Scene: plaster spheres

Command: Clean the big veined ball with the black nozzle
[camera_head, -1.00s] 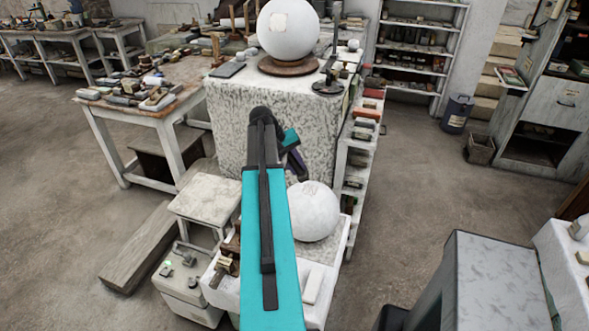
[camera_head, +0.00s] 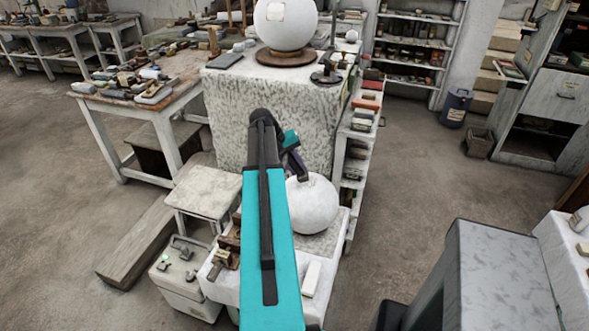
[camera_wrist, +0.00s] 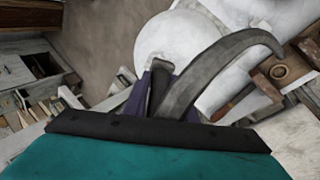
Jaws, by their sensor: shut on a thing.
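A big pale ball (camera_head: 312,204) sits on a low white bench in front of the stone block; it also shows in the wrist view (camera_wrist: 180,45). Its veining is too faint to make out. My gripper (camera_wrist: 165,92) is shut on the dark nozzle, whose grey-black curved piece (camera_wrist: 222,66) reaches across the ball in the wrist view. In the head view the nozzle's dark end (camera_head: 297,165) overlaps the ball's upper left; I cannot tell whether it touches.
A larger white ball (camera_head: 285,24) with a tan patch stands on a round wooden base on the stone block (camera_head: 230,125). Small tools and a white bar (camera_head: 311,278) lie on the low bench. A grey-topped cabinet (camera_head: 505,265) stands at right. Floor between is clear.

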